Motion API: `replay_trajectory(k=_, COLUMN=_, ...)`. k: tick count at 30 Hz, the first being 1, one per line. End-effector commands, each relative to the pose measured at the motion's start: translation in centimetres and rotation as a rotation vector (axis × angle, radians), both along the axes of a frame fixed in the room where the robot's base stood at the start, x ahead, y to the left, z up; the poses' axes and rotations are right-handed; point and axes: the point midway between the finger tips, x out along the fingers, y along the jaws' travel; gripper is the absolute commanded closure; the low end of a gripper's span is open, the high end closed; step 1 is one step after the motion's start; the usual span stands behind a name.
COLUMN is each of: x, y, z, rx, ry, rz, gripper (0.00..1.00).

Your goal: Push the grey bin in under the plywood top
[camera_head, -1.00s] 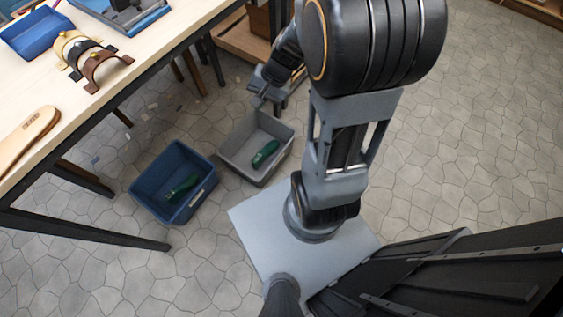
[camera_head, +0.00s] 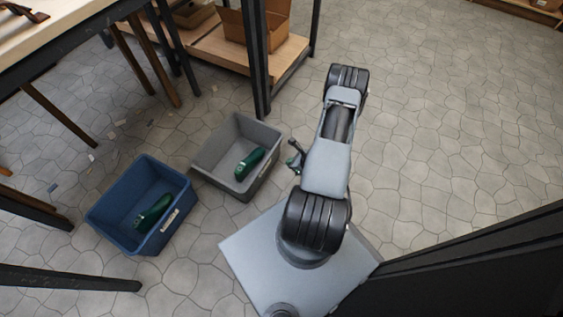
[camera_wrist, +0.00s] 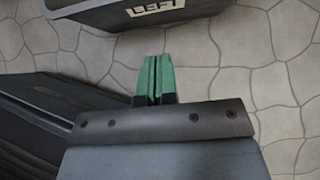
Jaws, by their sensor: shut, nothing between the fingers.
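The grey bin (camera_head: 264,170) stands upright on the stone floor in the head view, with a green object (camera_head: 250,163) inside. The light wood top (camera_head: 75,28) of the workbench is at the upper left; the bin is out in the open, clear of it. My gripper (camera_head: 292,162) is low, just right of the grey bin, partly hidden by my arm. In the wrist view its green fingers (camera_wrist: 156,62) are shut and empty. A dark grey bin wall lettered LEFT (camera_wrist: 160,10) lies beyond the fingertips, apart from them; it looks like the grey bin.
A blue bin (camera_head: 118,190) with another green object stands close left of the grey bin. A dark post (camera_head: 258,75) and a low wooden shelf (camera_head: 212,48) with a cardboard box (camera_head: 278,22) are behind. Open floor lies right.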

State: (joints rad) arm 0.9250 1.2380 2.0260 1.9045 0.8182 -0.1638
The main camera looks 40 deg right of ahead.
Motion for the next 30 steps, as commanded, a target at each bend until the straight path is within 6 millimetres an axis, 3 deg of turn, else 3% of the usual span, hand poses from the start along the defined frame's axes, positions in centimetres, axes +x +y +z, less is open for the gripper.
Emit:
replay_trajectory(k=15, x=6.0, y=2.8, z=-6.9, rx=0.0, ry=-0.001, rz=0.005, gripper=1.0)
replay_trajectory(k=21, x=8.3, y=3.8, z=-6.5, rx=-0.002, ry=-0.002, rz=0.004, gripper=1.0)
replay_trajectory(k=30, x=9.4, y=4.4, z=-6.3, rx=0.0, ry=-0.001, rz=0.003, gripper=1.0)
